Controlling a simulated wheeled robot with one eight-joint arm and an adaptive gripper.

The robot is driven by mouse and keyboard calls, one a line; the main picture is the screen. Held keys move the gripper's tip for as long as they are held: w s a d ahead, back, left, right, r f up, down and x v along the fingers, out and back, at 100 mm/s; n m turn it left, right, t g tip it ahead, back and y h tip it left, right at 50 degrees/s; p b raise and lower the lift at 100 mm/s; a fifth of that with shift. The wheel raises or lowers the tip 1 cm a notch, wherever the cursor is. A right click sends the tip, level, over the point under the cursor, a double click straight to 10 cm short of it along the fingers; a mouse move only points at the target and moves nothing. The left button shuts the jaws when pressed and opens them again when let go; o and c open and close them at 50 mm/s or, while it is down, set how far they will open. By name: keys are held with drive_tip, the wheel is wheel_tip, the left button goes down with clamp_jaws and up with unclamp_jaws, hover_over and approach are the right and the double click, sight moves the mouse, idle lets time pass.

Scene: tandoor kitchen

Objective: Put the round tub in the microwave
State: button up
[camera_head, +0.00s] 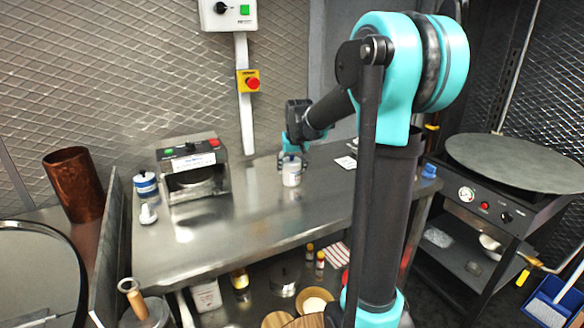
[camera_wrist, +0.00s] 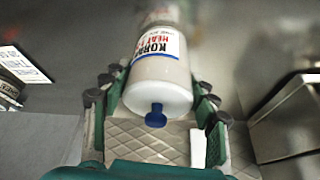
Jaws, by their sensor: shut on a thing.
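The round tub (camera_head: 291,174) is white with a printed label and a blue knob on its end. My gripper (camera_head: 291,160) is shut on it at the middle of the steel counter. In the wrist view the tub (camera_wrist: 160,85) sits between the two fingers (camera_wrist: 155,100), its white end and blue knob facing the camera. The tub looks upright and at or just above the counter; I cannot tell whether it touches. A small steel appliance (camera_head: 192,170), which seems to be the microwave, stands to the left with its front cavity showing and red and green buttons on top.
A blue-and-white container (camera_head: 145,185) and a small white item (camera_head: 148,212) stand left of the appliance. A copper vessel (camera_head: 73,184) is far left, a round griddle (camera_head: 515,160) right. The counter front (camera_head: 225,235) is clear.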

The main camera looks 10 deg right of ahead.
drive_tip(key=o, duration=1.4)
